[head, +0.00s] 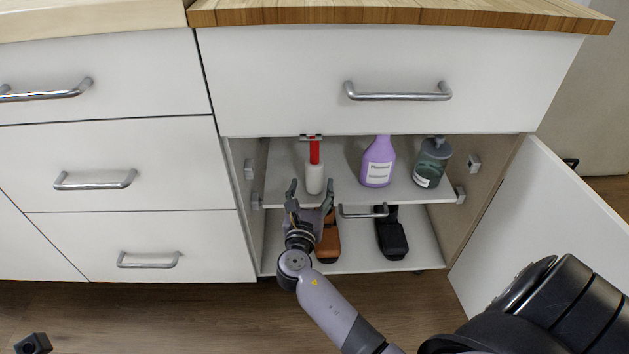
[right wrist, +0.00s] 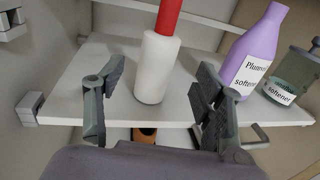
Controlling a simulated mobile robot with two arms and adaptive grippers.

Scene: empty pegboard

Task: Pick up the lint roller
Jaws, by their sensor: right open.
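The lint roller (head: 314,178), with a red handle above a white roll, stands upright on the middle shelf of the open cabinet. In the right wrist view the lint roller (right wrist: 154,68) shows just beyond the fingers, its handle top cut off. My right gripper (head: 311,187) is open in front of the shelf. Its fingers (right wrist: 160,78) lie to the left and right of the white roll as seen from the wrist, with no contact visible. I cannot make out my left gripper.
A purple softener bottle (head: 378,162) and a dark green bottle (head: 432,163) stand right of the roller. An orange-brown item (head: 329,243) and a black item (head: 391,236) lie below. The cabinet door (head: 545,225) hangs open at right. The drawer front (head: 390,75) overhangs the shelf.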

